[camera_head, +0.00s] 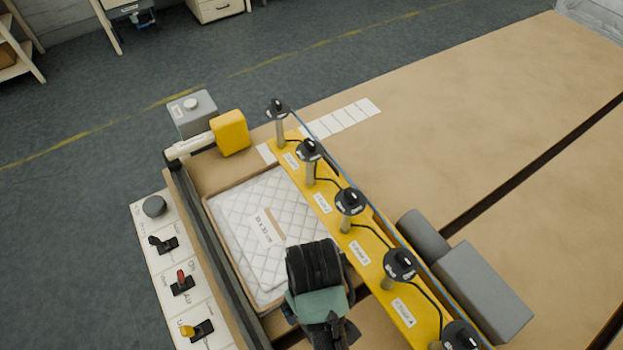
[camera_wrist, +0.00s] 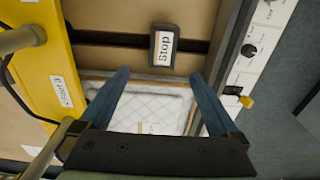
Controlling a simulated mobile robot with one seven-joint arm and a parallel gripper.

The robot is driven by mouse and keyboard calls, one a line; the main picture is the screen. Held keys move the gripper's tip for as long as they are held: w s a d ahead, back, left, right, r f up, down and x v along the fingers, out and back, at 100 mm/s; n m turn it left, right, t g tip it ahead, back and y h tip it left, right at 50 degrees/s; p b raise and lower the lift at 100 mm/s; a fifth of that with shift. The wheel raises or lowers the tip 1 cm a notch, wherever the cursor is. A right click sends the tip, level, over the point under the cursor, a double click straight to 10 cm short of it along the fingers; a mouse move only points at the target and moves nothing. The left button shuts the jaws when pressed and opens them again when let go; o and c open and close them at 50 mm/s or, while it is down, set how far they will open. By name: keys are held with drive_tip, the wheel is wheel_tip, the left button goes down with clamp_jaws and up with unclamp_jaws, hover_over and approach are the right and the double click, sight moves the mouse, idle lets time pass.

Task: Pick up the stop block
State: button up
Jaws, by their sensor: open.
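The stop block (camera_wrist: 163,46) is a small dark block with a white label reading "Stop". In the wrist view it lies at upper middle, across a dark slot in the tan table. My gripper (camera_wrist: 160,73) is open, its two blue fingers spread wide and nothing between them. The block appears just beyond the fingertips, roughly centred between them, apart from both. In the head view my black and green wrist (camera_head: 316,280) is over the near end of the quilted pad, and the block does not show there.
A white quilted pad (camera_head: 250,205) lies in a tray below my gripper. A yellow rail (camera_head: 365,265) with several black-topped posts and cables runs along the right. A dark rail and a white switch panel (camera_head: 165,225) stand at the left. Grey blocks (camera_head: 480,295) lie beyond the yellow rail.

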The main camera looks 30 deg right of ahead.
drive_tip(key=f, duration=0.7)
drive_tip(key=shift+s+a+f, duration=0.1)
drive_tip(key=shift+s+f, duration=0.1)
drive_tip(key=shift+f, duration=0.05)
drive_tip(key=shift+s+a+f+p, duration=0.15)
drive_tip(key=shift+f+p, duration=0.15)
drive_tip(key=shift+f, duration=1.05)
drive_tip(key=shift+s+f+p, duration=0.1)
drive_tip(key=shift+f+p, duration=0.2)
drive_tip(key=shift+f, duration=1)
drive_tip(key=shift+r, duration=0.1)
clamp_jaws()
